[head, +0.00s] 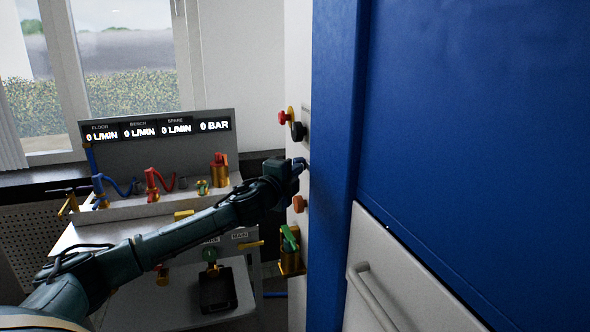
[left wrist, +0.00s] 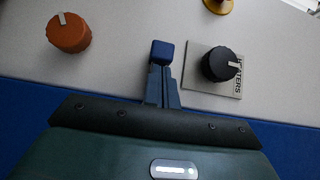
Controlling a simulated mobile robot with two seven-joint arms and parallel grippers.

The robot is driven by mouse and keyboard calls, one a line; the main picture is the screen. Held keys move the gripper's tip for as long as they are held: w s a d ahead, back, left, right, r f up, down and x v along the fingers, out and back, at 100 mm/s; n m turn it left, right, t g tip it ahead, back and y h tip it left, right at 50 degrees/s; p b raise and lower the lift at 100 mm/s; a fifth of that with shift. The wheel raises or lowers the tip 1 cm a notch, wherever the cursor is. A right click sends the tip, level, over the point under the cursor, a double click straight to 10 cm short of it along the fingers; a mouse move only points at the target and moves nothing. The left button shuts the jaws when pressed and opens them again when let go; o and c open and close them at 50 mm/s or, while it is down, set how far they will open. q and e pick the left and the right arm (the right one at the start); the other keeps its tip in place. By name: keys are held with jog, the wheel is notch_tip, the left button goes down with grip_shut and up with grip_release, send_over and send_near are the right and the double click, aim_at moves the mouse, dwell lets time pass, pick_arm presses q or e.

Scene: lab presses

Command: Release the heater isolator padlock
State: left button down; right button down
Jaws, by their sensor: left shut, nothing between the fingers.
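The heater isolator appears as a black rotary knob (left wrist: 220,65) on a grey plate with partly hidden lettering that seems to read HEATERS. The knob also shows in the head view (head: 298,131), on the narrow pale panel. I cannot make out a padlock in either view. My left gripper (head: 302,164) is shut and empty in front of this panel, below the black knob. In the left wrist view its blue fingertips (left wrist: 161,54) point at the panel between the black knob and an orange knob (left wrist: 70,33), apart from both. My right gripper is not in view.
A red button (head: 283,118) on a yellow base sits beside the black knob. A large blue cabinet wall (head: 460,120) fills the right. A bench with valves, hoses and a flow display (head: 155,128) stands at the left. A brass valve with a green handle (head: 289,245) is below my gripper.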

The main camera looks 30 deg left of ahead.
pick_arm(q)
jog(key=shift+w, duration=0.2)
jog(key=w+a, duration=0.1)
jog(key=w+a+p, duration=0.1)
jog(key=a, duration=0.1)
jog(key=shift+w+a+r, duration=0.15)
jog(key=shift+w+a, duration=0.15)
jog(key=shift+w, duration=0.05)
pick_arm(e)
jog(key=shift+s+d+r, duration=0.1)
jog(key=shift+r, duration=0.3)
pick_arm(q)
jog(key=shift+a, duration=0.15)
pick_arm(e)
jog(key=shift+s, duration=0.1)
